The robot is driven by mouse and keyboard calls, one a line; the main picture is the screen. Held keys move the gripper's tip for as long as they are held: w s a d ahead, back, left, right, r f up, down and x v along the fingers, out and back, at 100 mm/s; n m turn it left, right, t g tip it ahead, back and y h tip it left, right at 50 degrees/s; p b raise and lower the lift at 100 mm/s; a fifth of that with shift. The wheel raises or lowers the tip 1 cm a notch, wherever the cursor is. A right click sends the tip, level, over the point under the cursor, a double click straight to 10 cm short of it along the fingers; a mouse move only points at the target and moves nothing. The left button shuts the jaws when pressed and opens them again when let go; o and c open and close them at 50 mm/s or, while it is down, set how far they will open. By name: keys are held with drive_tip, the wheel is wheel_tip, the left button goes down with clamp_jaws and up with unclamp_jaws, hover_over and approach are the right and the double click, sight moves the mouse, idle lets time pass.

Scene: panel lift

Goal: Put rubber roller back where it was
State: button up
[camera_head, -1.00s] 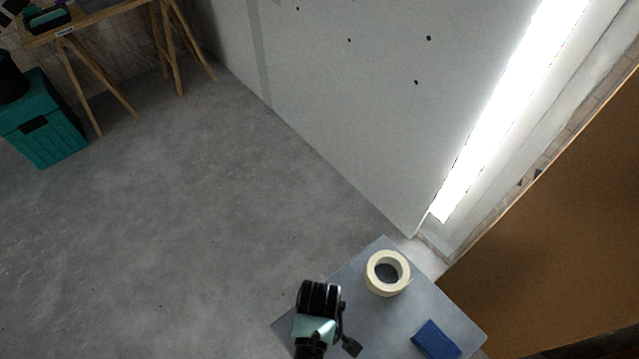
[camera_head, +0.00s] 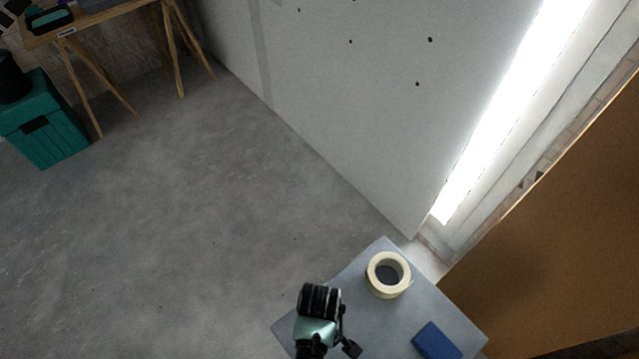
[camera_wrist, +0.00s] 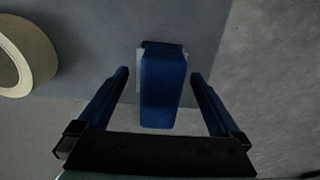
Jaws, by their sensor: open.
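A blue block-like piece (camera_wrist: 162,88), which looks like the rubber roller, is between the fingers of my gripper (camera_wrist: 163,88) in the wrist view. A pale edge and a dark end show behind it. A gap shows on each side, so my gripper is open around it and not clamping it. The piece overlaps the table's edge in the picture; whether it rests on the tabletop I cannot tell. In the head view my arm covers this spot, and neither the roller nor the fingertips can be made out.
The small grey table (camera_head: 350,285) holds a cream tape roll (camera_head: 388,274) near its far corner and a blue block (camera_head: 436,341) near its right edge. A white panel (camera_head: 340,110) stands behind. A brown board (camera_head: 560,240) is at right.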

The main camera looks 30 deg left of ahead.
wheel_tip(320, 180, up, 12)
drive_tip(key=shift+f+p, duration=0.25)
drive_tip(key=shift+p, duration=0.75)
